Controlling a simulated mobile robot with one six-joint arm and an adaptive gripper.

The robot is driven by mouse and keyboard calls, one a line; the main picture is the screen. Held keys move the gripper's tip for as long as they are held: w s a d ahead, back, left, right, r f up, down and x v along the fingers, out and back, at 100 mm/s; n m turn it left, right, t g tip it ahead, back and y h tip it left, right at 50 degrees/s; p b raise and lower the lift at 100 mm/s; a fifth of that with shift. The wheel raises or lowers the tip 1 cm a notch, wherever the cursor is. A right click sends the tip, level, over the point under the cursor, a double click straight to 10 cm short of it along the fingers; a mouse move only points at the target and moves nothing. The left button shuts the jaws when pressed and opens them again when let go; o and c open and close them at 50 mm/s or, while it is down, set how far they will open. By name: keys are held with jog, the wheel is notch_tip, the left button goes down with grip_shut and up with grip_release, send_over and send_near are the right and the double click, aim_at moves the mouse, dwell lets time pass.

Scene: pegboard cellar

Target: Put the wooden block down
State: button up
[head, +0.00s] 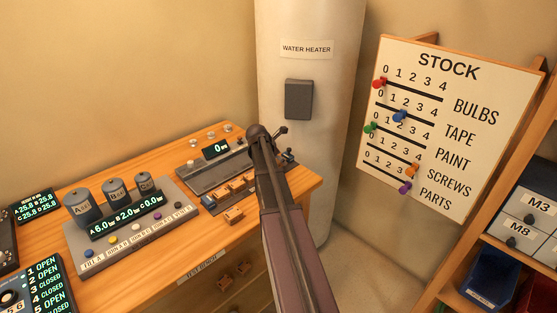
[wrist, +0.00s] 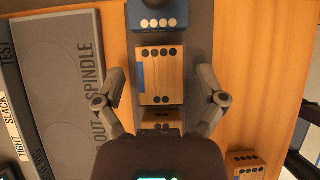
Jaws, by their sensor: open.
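Several wooden blocks with black dots show in the wrist view. One wooden block (wrist: 165,72), with a blue patch at its left edge, lies on a dark grey strip between my fingers. My gripper (wrist: 160,76) is open, with a visible gap between each finger and this block. A second wooden block (wrist: 160,115) shows below it, partly hidden by my wrist. A third wooden block (wrist: 246,163) sits on the bench at the lower right. In the head view, wooden blocks (head: 231,190) lie on the bench, and my arm hides my fingertips.
A blue dotted block (wrist: 158,17) is at the strip's top end. A grey panel marked "OUT" and "SPINDLE" (wrist: 60,65) lies left. In the head view, a panel with several canisters (head: 115,190) stands left, the water heater (head: 312,70) behind. Bare bench (wrist: 265,75) lies right.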

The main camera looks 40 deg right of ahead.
jog(key=p+v, duration=0.9)
jog(key=v, duration=0.2)
jog(key=shift+a+r, duration=0.15)
jog(key=shift+r, duration=0.2)
jog(key=shift+p, duration=0.3)
dwell(0.5)
jog(key=s+a+f+m+y, duration=0.1)
jog(key=s+a+m, duration=0.4)
jog(key=a, duration=0.7)
jog(key=s+a+f+m+y, duration=0.1)
jog(key=s+a+m+y, duration=0.2)
jog(key=a, duration=0.9)
jog(key=s+a+f+m+y, duration=0.1)
jog(key=s+a+m+y, duration=0.1)
jog(key=s+a+m, duration=0.6)
jog(key=a+m, duration=0.3)
jog(key=a, duration=0.1)
jog(key=shift+s+a+g+y, duration=0.25)
jog(key=shift+a+g+y, duration=0.05)
jog(key=shift+a, duration=0.1)
